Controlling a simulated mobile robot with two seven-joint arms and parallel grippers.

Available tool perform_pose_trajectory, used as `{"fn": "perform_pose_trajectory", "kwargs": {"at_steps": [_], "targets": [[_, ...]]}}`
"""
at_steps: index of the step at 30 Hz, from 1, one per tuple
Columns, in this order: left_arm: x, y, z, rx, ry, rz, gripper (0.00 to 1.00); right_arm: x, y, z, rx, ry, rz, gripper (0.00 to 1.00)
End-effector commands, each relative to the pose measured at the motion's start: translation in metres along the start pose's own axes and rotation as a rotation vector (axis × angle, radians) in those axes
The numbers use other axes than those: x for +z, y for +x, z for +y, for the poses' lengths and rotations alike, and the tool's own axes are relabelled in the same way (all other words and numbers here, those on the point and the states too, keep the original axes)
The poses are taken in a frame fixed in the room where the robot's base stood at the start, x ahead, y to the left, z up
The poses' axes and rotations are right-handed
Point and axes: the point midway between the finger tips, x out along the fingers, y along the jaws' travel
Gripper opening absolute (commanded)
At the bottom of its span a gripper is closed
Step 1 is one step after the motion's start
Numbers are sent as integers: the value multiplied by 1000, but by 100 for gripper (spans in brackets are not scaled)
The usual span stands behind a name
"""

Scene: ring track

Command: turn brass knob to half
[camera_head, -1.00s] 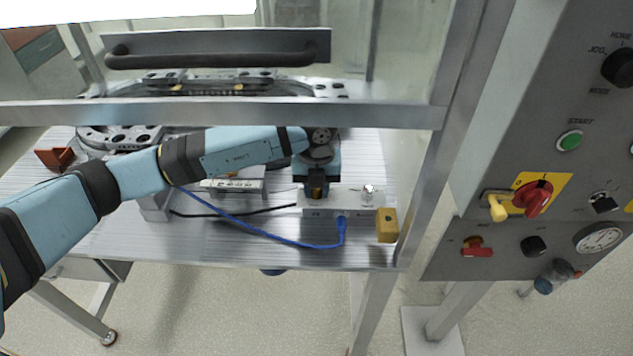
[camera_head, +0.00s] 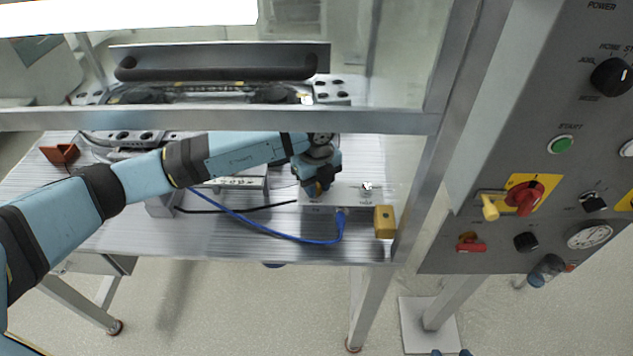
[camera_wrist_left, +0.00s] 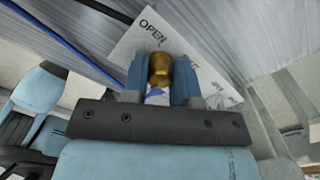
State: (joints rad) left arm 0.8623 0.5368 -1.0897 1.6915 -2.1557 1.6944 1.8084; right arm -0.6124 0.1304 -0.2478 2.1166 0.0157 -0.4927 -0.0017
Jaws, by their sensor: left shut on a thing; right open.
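The brass knob (camera_wrist_left: 160,70) shows between the fingers of my left gripper (camera_wrist_left: 163,82) in the left wrist view, and the fingers are shut on it. In the head view the left gripper (camera_head: 318,188) is tilted over a pale plate (camera_head: 343,197) at the table's front, and it hides most of the knob. The plate shows the word OPEN (camera_wrist_left: 153,31) in the wrist view; other markings are partly covered. Two blue fingertips of my right gripper (camera_head: 452,352) show apart at the bottom edge of the head view, with nothing seen between them.
A small silver fitting (camera_head: 367,187) stands on the plate's right part. A yellow block (camera_head: 384,221) is at the table's front right corner. A blue cable (camera_head: 290,237) runs over the table. A metal frame bar (camera_head: 210,119) crosses above. A grey control panel (camera_head: 545,230) stands at right.

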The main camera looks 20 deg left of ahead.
Motion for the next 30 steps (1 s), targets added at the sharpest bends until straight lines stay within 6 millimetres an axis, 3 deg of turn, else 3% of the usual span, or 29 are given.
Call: {"fn": "perform_pose_trajectory", "kwargs": {"at_steps": [10,11,13,14,23,26,30], "targets": [[1,-2,-1,-3,-3,-3,2,0,0,0,1,0,0,50],[1,-2,-1,-3,-3,-3,33,-1,0,0,1,0,1,50],[1,-1,0,-2,-2,-3,49,-2,0,0,1,0,3,50],[1,-1,0,-2,-2,-3,52,-2,0,0,1,0,4,50],[1,-3,0,-1,-1,-1,52,-4,-1,0,1,0,8,50],[1,-12,0,-1,-1,-1,52,-5,-2,0,1,0,7,50],[1,-40,-1,-4,-1,-3,52,-5,-2,0,0,2,3,50]]}}
